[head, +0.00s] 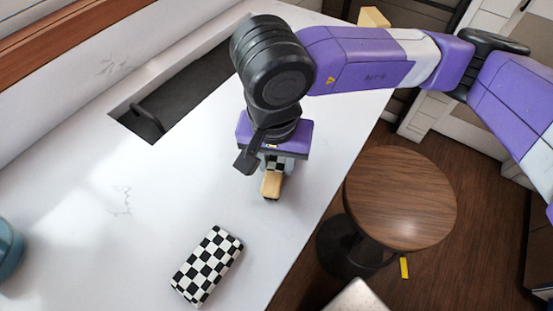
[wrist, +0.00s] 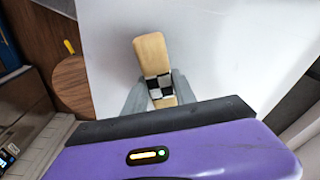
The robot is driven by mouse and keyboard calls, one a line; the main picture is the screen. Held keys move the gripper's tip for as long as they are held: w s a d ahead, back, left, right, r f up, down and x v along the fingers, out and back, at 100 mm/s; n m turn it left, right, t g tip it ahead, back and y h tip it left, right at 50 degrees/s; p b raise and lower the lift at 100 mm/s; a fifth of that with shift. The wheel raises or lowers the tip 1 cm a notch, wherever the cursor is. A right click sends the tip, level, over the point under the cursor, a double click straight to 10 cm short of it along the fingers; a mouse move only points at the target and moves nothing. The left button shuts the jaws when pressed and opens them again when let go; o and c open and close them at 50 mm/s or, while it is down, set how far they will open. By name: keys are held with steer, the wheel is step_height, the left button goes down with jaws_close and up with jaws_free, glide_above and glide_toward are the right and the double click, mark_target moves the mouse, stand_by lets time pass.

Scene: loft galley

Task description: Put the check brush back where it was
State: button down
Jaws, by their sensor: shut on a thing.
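The check brush (head: 271,184) has a tan body with a black-and-white check band. My gripper (head: 273,166) points down at the white counter and is shut on it. In the wrist view the brush (wrist: 151,54) sticks out past my gripper (wrist: 159,88), with the check band between the two grey fingers. I cannot tell whether the brush touches the counter. A black-and-white checkered block (head: 207,266) lies on the counter, apart from my gripper, towards the lower part of the head view.
The white counter (head: 70,190) is clear around the block. A dark sink (head: 185,95) with a black tap (head: 148,118) lies at its back. A teal round thing (head: 8,250) is cut off at the left edge. A round wooden stool (head: 400,200) stands right of the counter edge.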

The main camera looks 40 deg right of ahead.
mark_target(275, 169)
steer(key=shift+f, duration=0.2)
steer(key=c, duration=1)
jaws_free()
steer(key=shift+r, duration=0.1)
steer(key=r, duration=0.4)
steer(key=r+b, duration=0.1)
steer(key=r, duration=0.3)
steer(key=s+a+r+b, duration=0.1)
steer(key=r, duration=0.3)
steer(key=shift+r, duration=0.1)
